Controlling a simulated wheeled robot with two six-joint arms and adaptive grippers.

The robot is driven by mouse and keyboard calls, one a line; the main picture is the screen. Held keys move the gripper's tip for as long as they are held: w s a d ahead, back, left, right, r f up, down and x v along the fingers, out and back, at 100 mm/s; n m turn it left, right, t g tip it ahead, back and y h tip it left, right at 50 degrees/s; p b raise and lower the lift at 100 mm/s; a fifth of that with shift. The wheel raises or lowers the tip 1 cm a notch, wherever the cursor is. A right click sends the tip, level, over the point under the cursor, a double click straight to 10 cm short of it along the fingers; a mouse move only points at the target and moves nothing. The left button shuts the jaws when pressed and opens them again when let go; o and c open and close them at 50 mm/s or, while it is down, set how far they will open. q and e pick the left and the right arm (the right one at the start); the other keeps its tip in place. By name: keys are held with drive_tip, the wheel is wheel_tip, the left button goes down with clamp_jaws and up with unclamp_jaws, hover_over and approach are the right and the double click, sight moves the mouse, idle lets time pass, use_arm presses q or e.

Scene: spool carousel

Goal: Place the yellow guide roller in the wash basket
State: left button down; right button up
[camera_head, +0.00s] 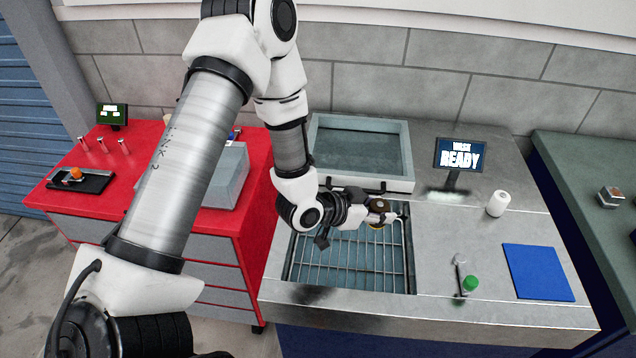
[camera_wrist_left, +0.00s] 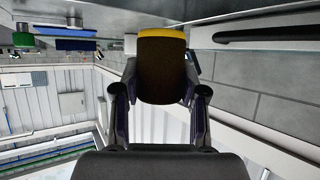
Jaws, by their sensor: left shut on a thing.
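My left gripper (camera_head: 380,213) is shut on the yellow guide roller (camera_wrist_left: 160,65). In the left wrist view the roller sits between the two fingers, with a dark brown face and a yellow edge on the far side. In the head view only a little of the roller (camera_head: 378,204) shows, partly hidden by the fingers. The wash basket (camera_head: 345,262) is a wire grid sunk in the metal counter. The gripper and roller are over its back right part; their exact height above it is hard to tell. My right gripper is not in view.
An open grey-framed lid or tray (camera_head: 411,156) stands behind the basket. A READY screen (camera_head: 460,155), a white cylinder (camera_head: 498,204), a green-capped item (camera_head: 470,284) and a blue mat (camera_head: 538,272) are to the right. A red cabinet (camera_head: 235,250) with a grey box (camera_head: 228,178) is left.

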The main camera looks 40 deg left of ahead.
use_arm(q)
drive_tip(key=f, duration=0.1)
drive_tip(key=w+d+f, duration=0.1)
drive_tip(key=f, duration=0.1)
drive_tip(key=shift+d+p, duration=0.1)
drive_tip(key=shift+p, duration=0.25)
drive_tip(key=f, duration=0.4)
drive_tip(key=f+p, duration=0.1)
drive_tip(key=f, duration=0.2)
drive_tip(key=shift+s+a, duration=0.2)
drive_tip(key=shift+a, duration=0.15)
drive_tip(key=shift+w+d+f, duration=0.1)
drive_tip(key=shift+w+d, duration=0.05)
drive_tip(key=shift+w, duration=0.05)
drive_tip(key=shift+s+f, duration=0.1)
drive_tip(key=shift+f, duration=0.05)
drive_tip(key=c, duration=0.7)
unclamp_jaws()
drive_tip(key=shift+o, duration=0.3)
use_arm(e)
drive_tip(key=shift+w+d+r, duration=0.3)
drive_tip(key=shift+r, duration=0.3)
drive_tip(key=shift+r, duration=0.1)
